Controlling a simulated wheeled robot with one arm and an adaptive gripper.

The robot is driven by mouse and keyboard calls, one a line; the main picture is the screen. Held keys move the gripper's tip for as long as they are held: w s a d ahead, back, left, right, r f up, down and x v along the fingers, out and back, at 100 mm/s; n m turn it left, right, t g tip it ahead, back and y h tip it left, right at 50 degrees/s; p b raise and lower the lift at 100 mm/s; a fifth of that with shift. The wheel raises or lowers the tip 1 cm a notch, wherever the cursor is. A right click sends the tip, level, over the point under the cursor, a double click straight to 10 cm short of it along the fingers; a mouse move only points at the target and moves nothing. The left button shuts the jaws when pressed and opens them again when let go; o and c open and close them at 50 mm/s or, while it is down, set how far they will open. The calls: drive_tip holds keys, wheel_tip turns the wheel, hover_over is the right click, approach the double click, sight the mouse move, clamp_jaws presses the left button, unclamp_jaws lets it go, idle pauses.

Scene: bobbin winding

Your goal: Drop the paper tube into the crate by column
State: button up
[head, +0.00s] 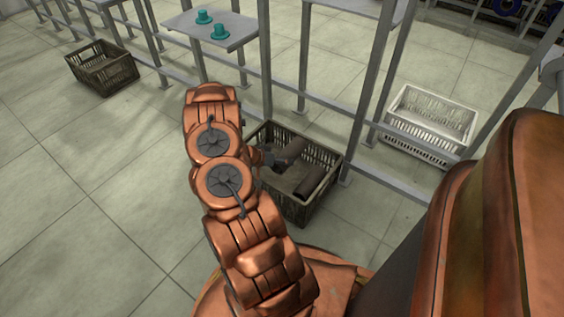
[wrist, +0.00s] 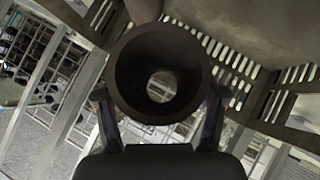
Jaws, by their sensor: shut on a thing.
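My gripper (head: 268,155) is at the near left part of a dark slatted crate (head: 335,175) on the floor in the head view. In the wrist view my gripper (wrist: 160,112) has one finger on each side of a dark brown hollow paper tube (wrist: 124,72), seen end-on. The held tube (head: 291,149) shows at the crate's opening in the head view. Another brown tube (head: 314,181) lies inside the crate. My arm hides the crate's left side. I cannot tell whether the held tube touches the crate's contents.
A white crate (head: 434,112) stands to the right, behind grey metal posts. Another dark crate (head: 102,68) is at the upper left. Posts and low rails run behind the middle crate. The floor at left is clear.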

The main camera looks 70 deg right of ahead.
drive_tip(key=shift+f, duration=0.15)
drive_tip(key=o, duration=1.2)
drive_tip(key=shift+o, duration=0.2)
drive_tip(key=v, duration=1.2)
